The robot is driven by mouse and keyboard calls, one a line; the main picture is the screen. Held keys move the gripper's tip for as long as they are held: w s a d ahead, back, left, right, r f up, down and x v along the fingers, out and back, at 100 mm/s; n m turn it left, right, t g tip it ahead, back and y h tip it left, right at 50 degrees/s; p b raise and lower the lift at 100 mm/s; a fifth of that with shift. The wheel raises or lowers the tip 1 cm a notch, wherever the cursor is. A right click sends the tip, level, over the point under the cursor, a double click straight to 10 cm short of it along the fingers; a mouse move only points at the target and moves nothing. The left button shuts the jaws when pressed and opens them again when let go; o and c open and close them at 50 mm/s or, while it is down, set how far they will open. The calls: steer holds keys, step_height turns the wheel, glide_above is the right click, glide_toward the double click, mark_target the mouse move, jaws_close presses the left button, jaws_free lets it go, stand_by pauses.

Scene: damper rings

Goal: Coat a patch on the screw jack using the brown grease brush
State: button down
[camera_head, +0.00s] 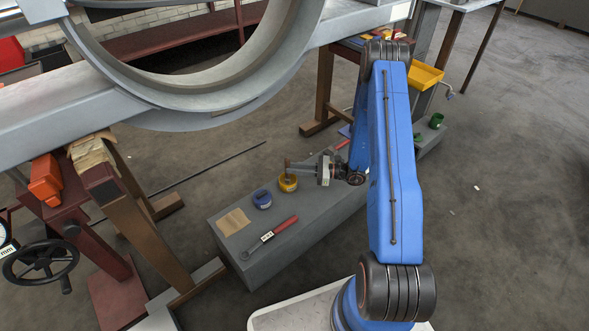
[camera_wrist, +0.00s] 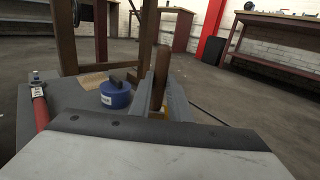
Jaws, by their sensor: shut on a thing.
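My gripper (camera_head: 292,167) is over the grey bench, shut on a brown handle, which I take to be the grease brush (camera_head: 287,164). The handle stands upright between the fingers in the wrist view (camera_wrist: 160,80). Its lower end is at the yellow tin (camera_head: 288,183); I cannot tell whether it is inside or just above. A dark red stand with a black handwheel (camera_head: 40,262), at the far left, looks like the screw jack; an orange block (camera_head: 45,180) is at its top. No grease patch can be made out on it.
The grey bench (camera_head: 315,226) also carries a blue tin (camera_head: 262,199), a tan sheet (camera_head: 233,221) and a red-handled wrench (camera_head: 270,238). A large grey ring (camera_head: 200,115) and beam hang above. A brown wooden trestle (camera_head: 130,230) stands between bench and red stand.

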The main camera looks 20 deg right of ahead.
step_height(320, 180, up, 7)
stand_by(1.2)
steer(key=shift+f, duration=0.1)
